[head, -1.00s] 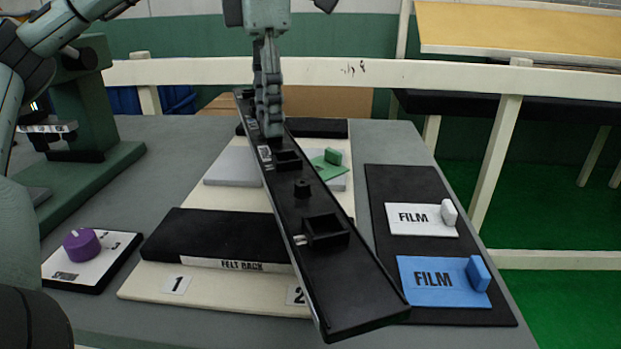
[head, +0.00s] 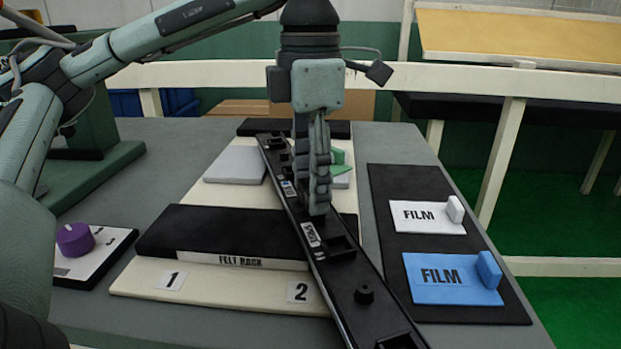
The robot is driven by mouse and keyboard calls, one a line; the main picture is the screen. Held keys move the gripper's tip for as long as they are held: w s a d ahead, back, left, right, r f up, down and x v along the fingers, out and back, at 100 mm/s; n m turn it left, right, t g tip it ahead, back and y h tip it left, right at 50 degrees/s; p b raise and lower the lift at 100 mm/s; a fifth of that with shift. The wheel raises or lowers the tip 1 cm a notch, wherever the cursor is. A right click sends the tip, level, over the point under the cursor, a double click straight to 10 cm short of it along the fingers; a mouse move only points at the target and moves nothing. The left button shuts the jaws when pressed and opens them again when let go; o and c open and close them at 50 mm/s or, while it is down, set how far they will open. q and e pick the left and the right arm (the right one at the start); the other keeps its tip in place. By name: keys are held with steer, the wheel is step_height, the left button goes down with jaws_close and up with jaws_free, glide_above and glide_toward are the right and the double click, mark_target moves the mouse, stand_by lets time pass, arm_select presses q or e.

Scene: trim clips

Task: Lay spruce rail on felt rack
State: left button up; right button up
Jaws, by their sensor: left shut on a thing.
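The rail is a long black bar (head: 345,287) with small black blocks and white labels on it, one partly readable. It slants from the back middle to the bottom edge, where its near end is cut off. My left gripper (head: 318,208) is shut on the rail near its middle. The felt rack (head: 222,226) is a cream board with black felt bars at front and back, marked 1 and 2. The rail passes over the rack's right part; I cannot tell whether it touches the felt. My right gripper does not show.
A black mat (head: 400,180) at the right holds a white FILM card (head: 427,216) and a blue FILM card (head: 440,279). A purple knob (head: 75,239) sits on a panel at the left. A grey pad (head: 236,164) and a green piece (head: 338,156) lie between the felt bars.

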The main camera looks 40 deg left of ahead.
arm_select(q)
steer(key=shift+f, duration=0.1)
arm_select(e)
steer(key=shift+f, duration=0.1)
arm_select(q)
steer(key=o, duration=1.4)
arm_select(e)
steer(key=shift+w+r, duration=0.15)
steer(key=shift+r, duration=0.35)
arm_select(q)
step_height(320, 180, up, 9)
steer(key=shift+f+p, duration=0.15)
steer(key=shift+p, duration=0.65)
steer(key=shift+r+p, duration=0.65)
steer(key=shift+r, duration=1.1)
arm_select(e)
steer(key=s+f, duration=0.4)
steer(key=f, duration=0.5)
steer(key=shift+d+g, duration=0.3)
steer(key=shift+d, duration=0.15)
